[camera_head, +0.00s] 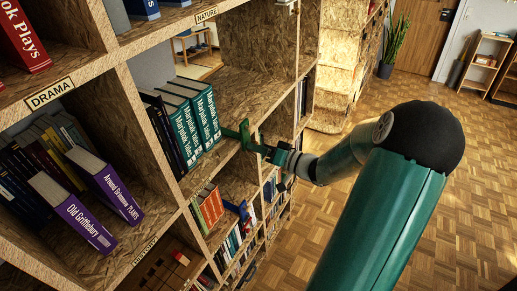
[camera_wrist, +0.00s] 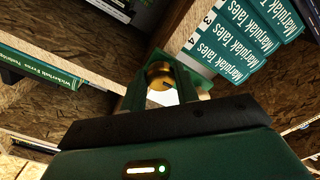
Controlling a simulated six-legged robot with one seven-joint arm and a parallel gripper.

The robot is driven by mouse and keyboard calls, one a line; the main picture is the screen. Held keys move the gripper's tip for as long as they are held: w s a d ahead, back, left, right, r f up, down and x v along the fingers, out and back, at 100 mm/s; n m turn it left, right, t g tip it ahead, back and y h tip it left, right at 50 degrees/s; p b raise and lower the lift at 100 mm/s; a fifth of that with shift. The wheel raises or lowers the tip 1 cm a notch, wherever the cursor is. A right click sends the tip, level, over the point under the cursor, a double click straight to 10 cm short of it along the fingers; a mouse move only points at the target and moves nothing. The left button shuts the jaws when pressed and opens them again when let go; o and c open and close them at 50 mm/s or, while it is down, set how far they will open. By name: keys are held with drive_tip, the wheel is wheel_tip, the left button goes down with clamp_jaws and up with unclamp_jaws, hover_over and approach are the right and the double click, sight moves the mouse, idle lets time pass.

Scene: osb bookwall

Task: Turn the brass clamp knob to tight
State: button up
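The brass clamp knob (camera_wrist: 160,75) shows in the wrist view, round and gold, under a green clamp. The green clamp (camera_head: 244,133) sits at the front edge of the shelf board, just right of the teal books, in the head view. My gripper (camera_head: 264,148) is at the clamp. In the wrist view my gripper (camera_wrist: 164,88) has a finger on either side of the knob, with a bright gap between them. I cannot tell whether the fingers press on the knob. In the head view the knob is not distinguishable.
Teal "Marjolak Tales" books (camera_head: 195,112) stand left of the clamp; they also show in the wrist view (camera_wrist: 235,40). Purple books (camera_head: 85,205) lean in the DRAMA bay. A blue clamp-like piece (camera_head: 236,209) is on a lower shelf. Open parquet floor (camera_head: 300,225) lies right of the bookwall.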

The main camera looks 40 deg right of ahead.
drive_tip(key=shift+c, duration=1.2)
drive_tip(key=shift+m, duration=0.4)
drive_tip(key=m, duration=2.3)
drive_tip(key=shift+r, duration=0.15)
drive_tip(key=o, duration=1)
drive_tip(key=shift+c, duration=0.2)
